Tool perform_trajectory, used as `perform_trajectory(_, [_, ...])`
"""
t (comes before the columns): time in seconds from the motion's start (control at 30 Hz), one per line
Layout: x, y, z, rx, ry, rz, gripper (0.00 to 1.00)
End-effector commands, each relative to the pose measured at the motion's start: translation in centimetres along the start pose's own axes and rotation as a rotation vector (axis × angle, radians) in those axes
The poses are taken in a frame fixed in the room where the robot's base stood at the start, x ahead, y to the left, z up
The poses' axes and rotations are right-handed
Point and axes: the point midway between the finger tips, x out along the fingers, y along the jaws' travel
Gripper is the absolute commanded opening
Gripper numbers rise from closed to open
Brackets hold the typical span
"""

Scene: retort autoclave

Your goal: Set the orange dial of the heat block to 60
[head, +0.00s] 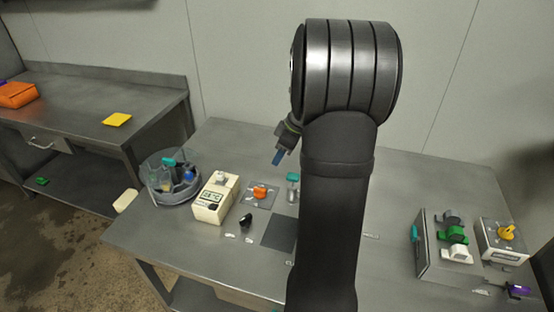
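An orange dial (260,191) sits on a small grey plate (268,204) on the table, left of my arm. Its setting and any scale marks are too small to read. A cream box (207,213) with a small digital display and a pale knob on top stands just left of it. I cannot tell for sure which of these is the heat block. My gripper (278,158) hangs above and behind the orange dial in the picture, pointing down, apart from it. It is small and partly hidden by my arm, so its opening cannot be judged.
A clear round bin (172,180) with several items stands at the table's left. A small black object (246,220) and a dark square mat (280,233) lie in front of the dial. At right are a panel with green (453,235) and other handles and a yellow-dial box (503,241).

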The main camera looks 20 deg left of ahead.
Motion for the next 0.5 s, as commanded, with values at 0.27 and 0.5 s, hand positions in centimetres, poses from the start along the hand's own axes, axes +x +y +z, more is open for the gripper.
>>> perform_trajectory(0.27, [-0.04, -0.01, -0.01, 0.001, 0.0, 0.0, 0.42])
perform_trajectory(0.5, [0.53, -0.88, -0.48, 0.122, -0.051, 0.012, 0.62])
